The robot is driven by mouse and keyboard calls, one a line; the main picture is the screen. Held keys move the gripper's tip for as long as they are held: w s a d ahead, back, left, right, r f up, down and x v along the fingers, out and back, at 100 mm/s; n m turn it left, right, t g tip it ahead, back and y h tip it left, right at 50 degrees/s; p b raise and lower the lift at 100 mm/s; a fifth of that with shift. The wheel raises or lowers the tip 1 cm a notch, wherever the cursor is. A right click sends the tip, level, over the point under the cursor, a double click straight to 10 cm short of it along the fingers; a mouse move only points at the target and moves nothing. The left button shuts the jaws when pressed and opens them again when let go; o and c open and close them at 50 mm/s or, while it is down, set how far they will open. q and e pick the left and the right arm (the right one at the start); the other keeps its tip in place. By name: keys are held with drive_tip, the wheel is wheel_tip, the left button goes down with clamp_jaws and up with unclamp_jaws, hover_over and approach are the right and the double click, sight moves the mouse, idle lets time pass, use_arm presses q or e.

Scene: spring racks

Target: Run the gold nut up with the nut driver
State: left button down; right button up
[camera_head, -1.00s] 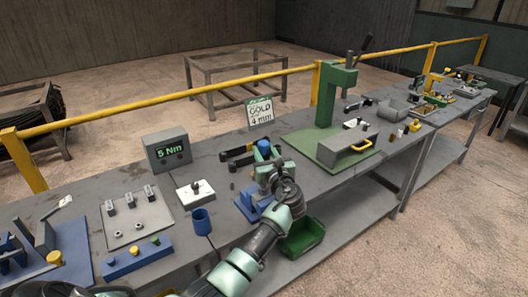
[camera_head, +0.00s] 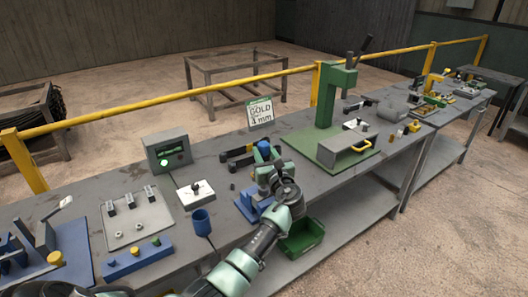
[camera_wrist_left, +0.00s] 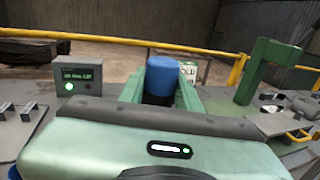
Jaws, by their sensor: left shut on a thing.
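My left gripper (camera_head: 264,165) is shut on the nut driver, whose blue top (camera_head: 264,147) stands up between the fingers. In the left wrist view the blue top (camera_wrist_left: 160,75) sits upright between two green fingers (camera_wrist_left: 160,90). The driver is over a blue fixture (camera_head: 246,207) near the table's front edge. Its lower end and any gold nut under it are hidden by my gripper and wrist. The controller box (camera_head: 168,152) stands behind on the left with a green light lit; its text is too small to read surely. My right gripper is not in view.
A sign reading GOLD 4 mm (camera_head: 260,113) stands at the back. A dark jointed arm (camera_head: 236,153) is behind the driver. A blue cup (camera_head: 202,222), a white switch plate (camera_head: 195,194) and a blue block with coloured caps (camera_head: 137,260) are left. A green press (camera_head: 327,100) is right.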

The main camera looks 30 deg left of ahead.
sight(264, 144)
use_arm(q)
drive_tip(key=shift+w+r+p, duration=0.1)
drive_tip(key=shift+r+p, duration=0.45)
drive_tip(key=shift+r, duration=0.1)
wheel_tip(264, 144, up, 4)
drive_tip(key=p, duration=0.3)
drive_tip(key=shift+f, duration=0.2)
drive_tip(key=shift+r+p, duration=0.8)
drive_tip(key=shift+r, duration=0.25)
drive_tip(key=shift+f, duration=0.1)
